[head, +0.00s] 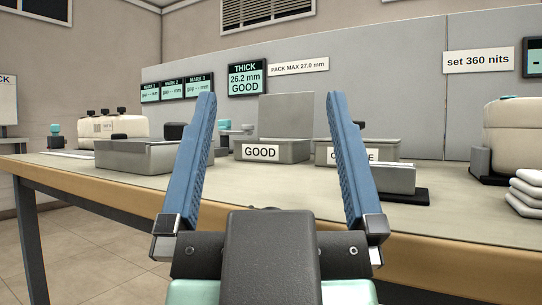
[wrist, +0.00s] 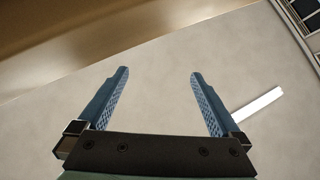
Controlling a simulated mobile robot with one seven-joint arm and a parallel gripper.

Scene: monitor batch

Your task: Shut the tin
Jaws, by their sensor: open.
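A grey tin with a GOOD label (head: 272,151) stands on the bench. Its flat lid (head: 286,115) stands upright at the back, so the tin is open. My gripper (head: 270,97) is in front of the bench in the head view, with its two blue fingers wide apart and nothing between them. The tin and its raised lid show between the fingers, farther away. In the wrist view my gripper (wrist: 158,73) is open over a bare pale surface, and no tin shows there. The inside of the tin is hidden by its front wall.
On the bench (head: 440,226), a second grey tin (head: 385,151) is partly hidden by my right finger. A grey box (head: 135,156) stands left. Folded white cloths (head: 525,190) and a cream machine (head: 512,135) are at right. A display (head: 248,77) reads 26.2 mm GOOD.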

